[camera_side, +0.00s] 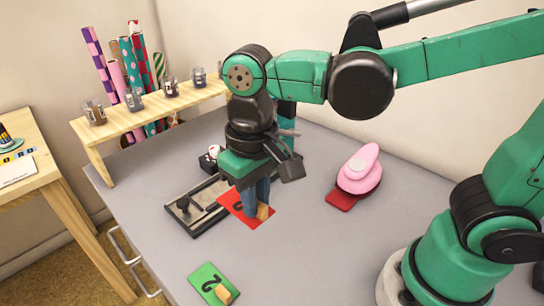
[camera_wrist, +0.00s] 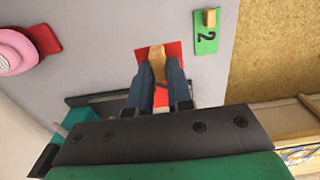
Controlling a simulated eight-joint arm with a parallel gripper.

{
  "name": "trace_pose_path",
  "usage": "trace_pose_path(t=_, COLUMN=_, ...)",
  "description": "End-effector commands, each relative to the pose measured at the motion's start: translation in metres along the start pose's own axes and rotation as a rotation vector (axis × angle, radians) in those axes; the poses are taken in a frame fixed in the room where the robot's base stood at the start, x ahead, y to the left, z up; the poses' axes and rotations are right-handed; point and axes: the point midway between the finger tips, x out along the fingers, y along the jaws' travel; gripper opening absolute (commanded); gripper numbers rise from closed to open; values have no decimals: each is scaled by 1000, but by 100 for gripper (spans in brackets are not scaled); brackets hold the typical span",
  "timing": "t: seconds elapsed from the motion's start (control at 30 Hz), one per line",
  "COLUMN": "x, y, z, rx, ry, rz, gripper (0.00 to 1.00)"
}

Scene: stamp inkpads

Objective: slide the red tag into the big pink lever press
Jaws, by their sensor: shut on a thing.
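A red tag (camera_side: 232,201) with a dark mark and a wooden grip (camera_side: 263,212) is at my gripper (camera_side: 257,198). My gripper points down and is shut on the tag's wooden grip; the fingers hide part of the tag. In the wrist view the tag (camera_wrist: 174,50) shows beyond my fingers (camera_wrist: 158,76). I cannot tell whether it touches the table. The pink lever press (camera_side: 360,168) stands to the right, apart from the tag. A flat red part (camera_side: 341,199) sticks out at its front. The press also shows at the wrist view's left edge (camera_wrist: 14,48).
A green tag (camera_side: 208,276) marked 2, with a wooden grip, lies at the front. A black-and-grey device (camera_side: 184,214) lies left of my gripper, with a small dark box (camera_side: 209,161) behind it. A wooden rack (camera_side: 150,116) stands at the back left. Table between tag and press is clear.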

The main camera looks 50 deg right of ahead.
Motion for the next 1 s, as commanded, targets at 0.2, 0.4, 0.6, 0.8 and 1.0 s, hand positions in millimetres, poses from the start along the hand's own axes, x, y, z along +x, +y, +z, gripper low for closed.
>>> trace_pose_path(t=0.2, x=-44, y=0, z=0, rx=0, ry=0, rz=0, gripper=0)
trace_pose_path(t=0.4, x=-68, y=0, z=-1, rx=1, ry=0, rz=0, gripper=0)
trace_pose_path(t=0.6, x=-58, y=22, z=-9, rx=202, ry=0, rz=0, gripper=0)
trace_pose_path(t=0.8, x=-7, y=84, z=-13, rx=771, ry=0, rz=0, gripper=0)
trace_pose_path(t=1.0, x=36, y=137, z=8, rx=1303, ry=0, rz=0, gripper=0)
